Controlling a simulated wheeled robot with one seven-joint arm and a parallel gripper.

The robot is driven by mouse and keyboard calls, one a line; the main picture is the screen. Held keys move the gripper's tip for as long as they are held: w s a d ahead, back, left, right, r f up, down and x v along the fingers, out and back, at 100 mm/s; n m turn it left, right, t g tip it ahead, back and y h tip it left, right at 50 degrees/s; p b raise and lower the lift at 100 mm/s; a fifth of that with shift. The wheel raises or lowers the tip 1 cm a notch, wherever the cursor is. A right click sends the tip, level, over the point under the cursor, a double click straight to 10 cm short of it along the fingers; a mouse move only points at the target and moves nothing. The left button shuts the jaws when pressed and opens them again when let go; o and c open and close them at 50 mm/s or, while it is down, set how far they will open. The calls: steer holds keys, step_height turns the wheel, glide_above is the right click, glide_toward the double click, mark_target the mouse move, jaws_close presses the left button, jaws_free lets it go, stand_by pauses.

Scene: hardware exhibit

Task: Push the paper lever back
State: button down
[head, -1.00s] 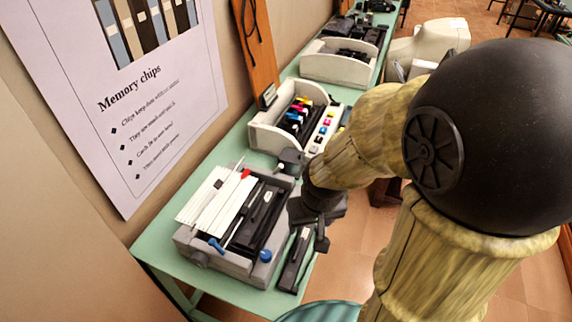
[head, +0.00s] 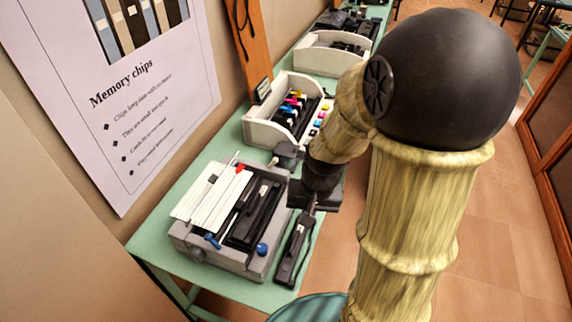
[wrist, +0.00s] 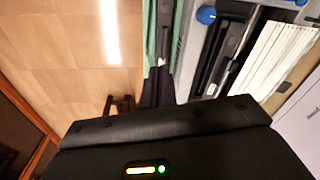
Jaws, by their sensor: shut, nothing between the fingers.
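A grey dot-matrix printer (head: 190,240) with white paper strips on its left half stands on the near end of the green table. A blue lever (head: 212,242) sits at its front left, and a small red-tipped lever (head: 240,168) rises at its back. I cannot tell which one is the paper lever. A blue knob (head: 262,249) is at the front right and also shows in the wrist view (wrist: 206,15). My gripper (head: 311,207) is shut and empty, to the right of the printer, apart from both levers; its fingertips are hard to make out.
A long black part (head: 294,250) lies on the table (head: 175,262) right of the printer. A white bin of ink cartridges (head: 262,134) stands behind, with another white bin (head: 330,60) beyond. A poster (head: 120,110) hangs on the left wall.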

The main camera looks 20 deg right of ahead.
steer(key=w+d+f+m+y+b, duration=0.1)
steer(key=w+d+f+m+y, duration=0.2)
steer(key=w+f+m+y, duration=0.7)
steer(key=w+d+r+m+t+y, duration=0.1)
steer(key=w+d+m+t, duration=0.6)
steer(key=d+m, duration=0.2)
steer(key=m, duration=0.2)
steer(key=shift+w+d+r+m+t+b, duration=0.15)
steer(key=shift+d+r+m+t+b, duration=0.15)
steer(key=shift+d+t+b, duration=0.1)
steer(key=shift+w+a, duration=0.1)
